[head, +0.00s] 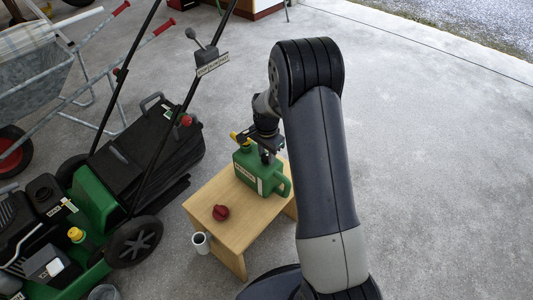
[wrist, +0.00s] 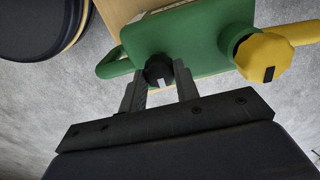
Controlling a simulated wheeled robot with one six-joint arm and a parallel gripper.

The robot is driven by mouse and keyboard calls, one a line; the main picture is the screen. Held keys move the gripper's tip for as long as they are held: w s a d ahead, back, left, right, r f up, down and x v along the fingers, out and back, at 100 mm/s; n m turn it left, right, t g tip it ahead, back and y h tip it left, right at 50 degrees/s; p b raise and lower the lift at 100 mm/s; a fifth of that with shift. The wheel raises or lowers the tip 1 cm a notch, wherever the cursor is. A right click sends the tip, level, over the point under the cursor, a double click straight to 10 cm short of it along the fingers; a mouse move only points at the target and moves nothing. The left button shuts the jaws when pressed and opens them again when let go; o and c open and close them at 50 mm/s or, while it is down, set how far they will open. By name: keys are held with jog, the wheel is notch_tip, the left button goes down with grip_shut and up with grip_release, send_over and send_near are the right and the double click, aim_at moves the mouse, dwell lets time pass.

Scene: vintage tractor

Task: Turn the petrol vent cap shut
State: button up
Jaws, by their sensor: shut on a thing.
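A green petrol can (head: 246,172) stands on a small wooden stool. In the wrist view the green can (wrist: 190,40) fills the upper middle. Its small black vent cap (wrist: 158,70) carries a white mark that points toward my gripper's base. A larger yellow cap (wrist: 264,58) with a black mark sits on the can's spout, right of the vent cap. My gripper (wrist: 160,80) is shut on the vent cap, with one finger on each side. In the head view my gripper (head: 267,155) is over the can's top and hides the vent cap.
The wooden stool (head: 225,232) also bears a red knob-like object (head: 221,212). A white cup (head: 201,243) stands beside the stool. A green and black lawn mower (head: 95,200) and a grey wheelbarrow (head: 35,70) stand at left. The concrete floor (head: 430,150) at right is clear.

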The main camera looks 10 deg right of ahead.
aim_at(266, 156)
jog(key=o, duration=1)
notch_tip(266, 156, up, 11)
jog(key=shift+f+p, duration=0.1)
jog(key=shift+p, duration=0.95)
jog(key=shift+f, duration=0.1)
notch_tip(266, 156, down, 11)
jog(key=shift+r+b, duration=0.1)
jog(key=shift+b, duration=1)
jog(key=shift+r, duration=0.1)
jog(key=shift+n, duration=0.3)
